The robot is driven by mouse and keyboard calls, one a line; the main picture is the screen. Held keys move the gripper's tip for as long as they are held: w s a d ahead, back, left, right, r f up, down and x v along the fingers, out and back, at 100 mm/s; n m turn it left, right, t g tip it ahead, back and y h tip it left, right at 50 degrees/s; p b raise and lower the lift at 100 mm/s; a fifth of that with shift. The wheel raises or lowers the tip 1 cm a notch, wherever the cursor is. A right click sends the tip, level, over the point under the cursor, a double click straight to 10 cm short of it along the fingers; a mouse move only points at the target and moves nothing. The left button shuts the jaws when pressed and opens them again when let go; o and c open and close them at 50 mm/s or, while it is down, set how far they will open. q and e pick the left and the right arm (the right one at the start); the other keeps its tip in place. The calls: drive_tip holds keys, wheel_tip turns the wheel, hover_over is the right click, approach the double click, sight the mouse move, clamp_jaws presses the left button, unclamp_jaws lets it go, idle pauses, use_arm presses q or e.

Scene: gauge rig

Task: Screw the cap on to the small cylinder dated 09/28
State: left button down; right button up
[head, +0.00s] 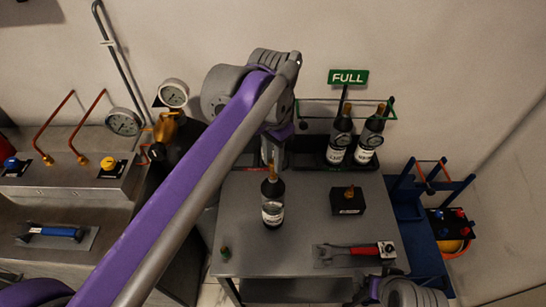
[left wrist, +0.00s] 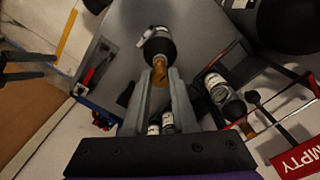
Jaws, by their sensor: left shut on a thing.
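A small dark cylinder (head: 273,211) with a white label and a brass valve is upright at the table's left; its date is too small to read. My left gripper (head: 272,160) is above it, shut on its brass valve (left wrist: 160,70), which sits between the fingertips in the left wrist view. I cannot tell whether the cylinder touches the table. A dark forked shape at the left wrist view's left edge looks like my right gripper (left wrist: 35,66), fingers apart and empty.
A black block (head: 348,201) with a brass fitting and a red-handled wrench (head: 355,250) are on the table's right. Two labelled cylinders (head: 355,140) stand in a rack by the FULL sign (head: 348,77). A blue cart (head: 408,205) is at right. The table's middle is clear.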

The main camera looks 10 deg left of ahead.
use_arm(q)
drive_tip(key=shift+f, duration=0.2)
idle(0.5)
drive_tip(key=shift+f+b, duration=0.55)
drive_tip(key=shift+f, duration=0.5)
drive_tip(key=shift+f, duration=0.1)
idle(0.8)
drive_tip(key=m, duration=0.2)
drive_tip(key=shift+m+p, duration=0.3)
drive_tip(key=m, duration=0.2)
drive_tip(key=shift+m, duration=0.3)
